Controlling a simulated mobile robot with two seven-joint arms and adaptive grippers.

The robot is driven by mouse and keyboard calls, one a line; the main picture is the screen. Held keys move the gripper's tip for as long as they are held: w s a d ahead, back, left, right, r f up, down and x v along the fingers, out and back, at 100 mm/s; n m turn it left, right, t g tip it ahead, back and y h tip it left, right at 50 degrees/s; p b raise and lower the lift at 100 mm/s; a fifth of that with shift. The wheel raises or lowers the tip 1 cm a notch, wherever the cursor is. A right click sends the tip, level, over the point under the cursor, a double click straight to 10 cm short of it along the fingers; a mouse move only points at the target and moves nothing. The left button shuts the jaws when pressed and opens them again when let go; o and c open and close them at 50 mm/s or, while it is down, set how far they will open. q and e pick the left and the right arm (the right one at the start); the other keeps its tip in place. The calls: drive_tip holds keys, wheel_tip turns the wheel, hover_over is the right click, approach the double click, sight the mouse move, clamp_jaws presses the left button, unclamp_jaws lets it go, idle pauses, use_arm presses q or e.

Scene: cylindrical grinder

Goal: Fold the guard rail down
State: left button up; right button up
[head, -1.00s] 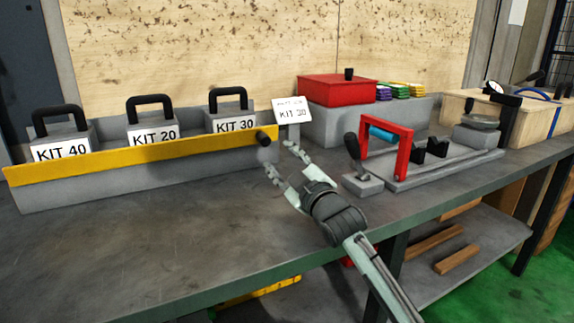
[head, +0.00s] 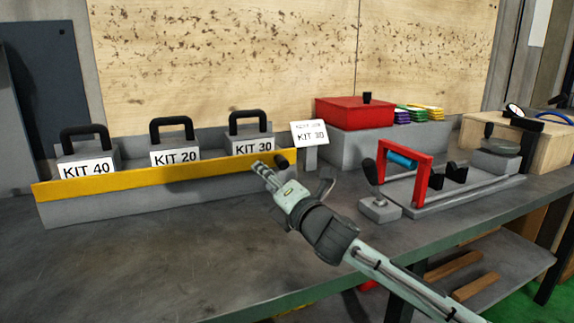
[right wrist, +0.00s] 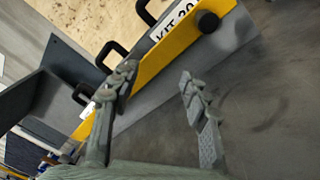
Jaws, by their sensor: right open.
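The guard rail (head: 140,175) is a long yellow bar standing upright along the front of a grey rack, with a black knob (head: 284,158) at its right end. In the right wrist view the yellow rail (right wrist: 178,51) runs diagonally, and its black knob (right wrist: 207,23) is near the top. My right gripper (head: 290,180) is just in front of the rail's right end. Its two fingers are open and empty in the right wrist view (right wrist: 158,82), with the knob beyond them and apart. The left gripper is not in view.
Behind the rail stand boxes with black handles, labelled KIT 40 (head: 87,160), KIT 20 (head: 175,146) and KIT 30 (head: 250,140). A small KIT 30 sign (head: 309,133) stands to their right. A fixture with a red frame (head: 425,165) is further right. The bench front-left is clear.

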drive_tip(key=w+d+n, duration=0.1)
drive_tip(key=d+n, duration=0.1)
drive_tip(key=n, duration=0.3)
drive_tip(key=n+h, duration=0.2)
drive_tip(key=n, duration=0.6)
approach(284, 165)
drive_tip(key=w, duration=0.2)
drive_tip(key=shift+t, duration=0.3)
drive_tip(key=x, duration=0.4)
drive_tip(key=p+x, duration=0.1)
drive_tip(key=x, duration=0.1)
drive_tip(key=shift+w+a, duration=0.15)
drive_tip(key=shift+a, duration=0.3)
drive_tip(key=shift+w+a+f, duration=0.1)
drive_tip(key=shift+w+a, duration=0.05)
drive_tip(key=shift+w, duration=0.55)
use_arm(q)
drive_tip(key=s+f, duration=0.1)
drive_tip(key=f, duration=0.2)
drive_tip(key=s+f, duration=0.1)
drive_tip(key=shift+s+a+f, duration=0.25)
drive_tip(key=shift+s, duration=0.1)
use_arm(e)
clamp_jaws()
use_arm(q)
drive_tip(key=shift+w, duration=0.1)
use_arm(e)
drive_tip(key=shift+f, duration=0.1)
